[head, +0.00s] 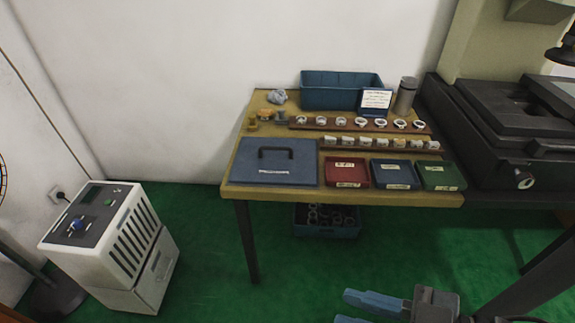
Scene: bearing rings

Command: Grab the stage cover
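A flat blue cover (255,167) with a black handle and a small white label lies on the left front of the wooden table; it looks like the stage cover. My gripper (343,307) is at the bottom edge of the head view, low in front of the table and well apart from the cover. Its two blue fingers point left with a gap between them, and nothing shows in the gap. The lower finger is partly cut off by the frame.
Red (346,172), blue (394,174) and green (440,175) boxes stand right of the cover on the table (330,197). Rows of rings (380,124) are behind. A dark machine (510,115) stands right, a white unit (110,240) left.

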